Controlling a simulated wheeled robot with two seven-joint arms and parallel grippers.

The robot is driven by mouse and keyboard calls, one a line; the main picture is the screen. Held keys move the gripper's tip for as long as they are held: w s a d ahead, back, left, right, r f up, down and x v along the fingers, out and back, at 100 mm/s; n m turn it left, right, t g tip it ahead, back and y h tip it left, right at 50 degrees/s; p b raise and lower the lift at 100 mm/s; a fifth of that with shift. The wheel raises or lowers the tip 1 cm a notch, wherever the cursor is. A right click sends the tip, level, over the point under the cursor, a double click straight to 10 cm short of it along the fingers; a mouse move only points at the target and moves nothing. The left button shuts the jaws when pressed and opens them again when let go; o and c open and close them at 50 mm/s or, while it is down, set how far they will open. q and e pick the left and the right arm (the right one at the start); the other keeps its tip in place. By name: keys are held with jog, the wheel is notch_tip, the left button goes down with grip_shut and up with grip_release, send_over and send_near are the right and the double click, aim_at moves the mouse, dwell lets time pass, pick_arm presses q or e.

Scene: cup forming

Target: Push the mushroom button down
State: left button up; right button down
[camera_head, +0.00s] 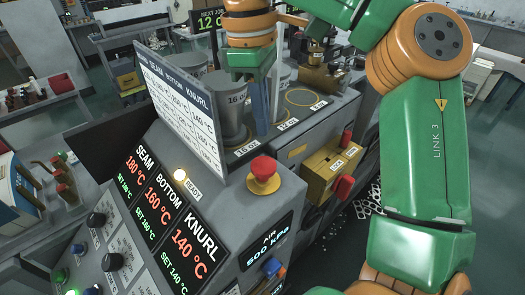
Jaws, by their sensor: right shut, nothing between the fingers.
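The red mushroom button (263,168) sits on a round yellow base on the sloped top corner of the grey machine (285,195). Its cap stands raised above the base. My right gripper (247,76) is shut and empty. It points downward behind and above the button in the picture, near the grey cup marked 16 oz (230,103), and is apart from the button. Whether it touches the cup I cannot tell. My left gripper is not in view.
A white settings board (182,110) stands upright left of the button. Temperature displays (165,210) and a lit ready lamp (180,175) are on the front panel. A yellow box with red knobs (328,165) is at the right. The space directly above the button looks clear.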

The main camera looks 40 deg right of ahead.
aim_at(261, 162)
jog(key=shift+w+a+r+n, duration=0.2)
jog(key=shift+a+r+n, duration=0.1)
jog(key=shift+a, duration=0.4)
jog(key=shift+s+a+r, duration=0.15)
jog(key=shift+s, duration=0.35)
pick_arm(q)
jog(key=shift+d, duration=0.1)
pick_arm(e)
jog(key=shift+s+d+f, duration=0.1)
jog(key=shift+d+f, duration=0.05)
jog(key=shift+f, duration=1.65)
jog(key=shift+s+d+f, duration=0.1)
jog(key=shift+f, duration=1.65)
jog(key=shift+w, duration=0.1)
jog(key=shift+w+a+r, duration=0.3)
jog(key=shift+w+a, duration=0.05)
jog(key=shift+w, duration=0.15)
jog(key=shift+w+a+r, duration=0.25)
jog(key=shift+w+a, duration=0.05)
jog(key=shift+w, duration=0.15)
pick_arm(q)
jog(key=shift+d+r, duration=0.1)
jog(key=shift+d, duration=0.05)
pick_arm(e)
jog(key=shift+r, duration=0.15)
